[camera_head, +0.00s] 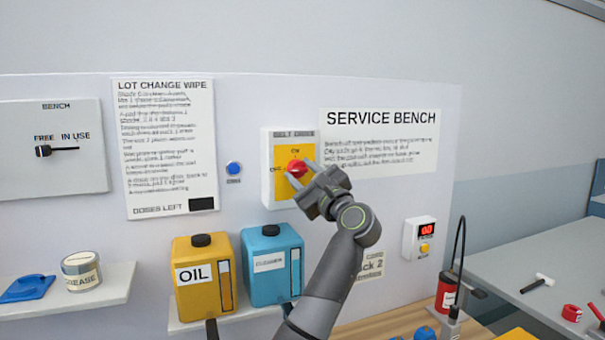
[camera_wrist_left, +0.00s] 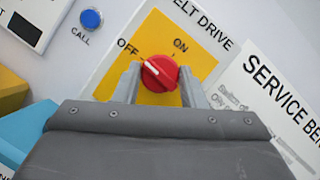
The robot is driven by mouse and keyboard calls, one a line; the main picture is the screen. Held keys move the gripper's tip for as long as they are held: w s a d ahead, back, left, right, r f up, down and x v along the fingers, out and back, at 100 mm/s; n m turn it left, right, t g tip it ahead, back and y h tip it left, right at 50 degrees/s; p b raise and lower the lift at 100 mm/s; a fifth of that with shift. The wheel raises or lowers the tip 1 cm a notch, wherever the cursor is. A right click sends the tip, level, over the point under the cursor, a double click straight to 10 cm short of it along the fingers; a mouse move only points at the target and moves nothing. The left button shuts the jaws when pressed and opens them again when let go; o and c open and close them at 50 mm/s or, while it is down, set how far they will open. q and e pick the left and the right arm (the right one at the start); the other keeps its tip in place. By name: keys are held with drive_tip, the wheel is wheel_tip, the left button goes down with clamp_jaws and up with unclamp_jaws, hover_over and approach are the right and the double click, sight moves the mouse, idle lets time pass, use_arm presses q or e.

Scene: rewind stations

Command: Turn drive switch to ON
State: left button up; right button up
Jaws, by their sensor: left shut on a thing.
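The drive switch is a red rotary knob (camera_head: 296,168) on a yellow plate (camera_head: 283,186) in a white box headed BELT DRIVE on the wall panel. In the left wrist view the red knob (camera_wrist_left: 159,73) has a white mark pointing up-left toward the OFF label (camera_wrist_left: 128,48). The ON label (camera_wrist_left: 180,45) is up-right of the knob. My left gripper (camera_head: 302,173) is at the knob, and in the left wrist view its fingers (camera_wrist_left: 160,87) stand on both sides of it, shut on it. My right gripper is in neither view.
A blue CALL button (camera_head: 234,168) is left of the switch box. A yellow OIL can (camera_head: 203,285) and a blue can (camera_head: 270,262) stand on a shelf below. A small box with a red display (camera_head: 420,238) is at the lower right.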

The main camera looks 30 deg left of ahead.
use_arm(q)
drive_tip(key=m+t+p, duration=0.1)
drive_tip(key=m, duration=0.1)
drive_tip(key=m+t+p, duration=0.1)
drive_tip(key=m, duration=0.1)
drive_tip(key=shift+s+a+r+m+h, duration=0.1)
drive_tip(key=shift+r+m+h, duration=0.05)
drive_tip(key=shift+m+h, duration=0.2)
drive_tip(key=m+t+h+p, duration=0.1)
drive_tip(key=m+p, duration=0.3)
drive_tip(key=m+t+h+p, duration=0.2)
drive_tip(key=m+p, duration=0.2)
drive_tip(key=m+t+h+p, duration=0.2)
drive_tip(key=m+p, duration=0.2)
drive_tip(key=m, duration=0.1)
drive_tip(key=shift+s+a+r+p, duration=0.15)
drive_tip(key=shift+s+p, duration=0.05)
drive_tip(key=shift+p, duration=0.2)
drive_tip(key=shift+m+h+p, duration=0.45)
drive_tip(key=shift+m, duration=0.6)
drive_tip(key=shift+f+m+h, duration=0.2)
drive_tip(key=shift+m+h, duration=0.4)
drive_tip(key=shift+m, duration=0.5)
drive_tip(key=o, duration=1)
drive_tip(key=shift+c, duration=0.2)
drive_tip(key=shift+o, duration=0.2)
drive_tip(key=shift+f, duration=0.1)
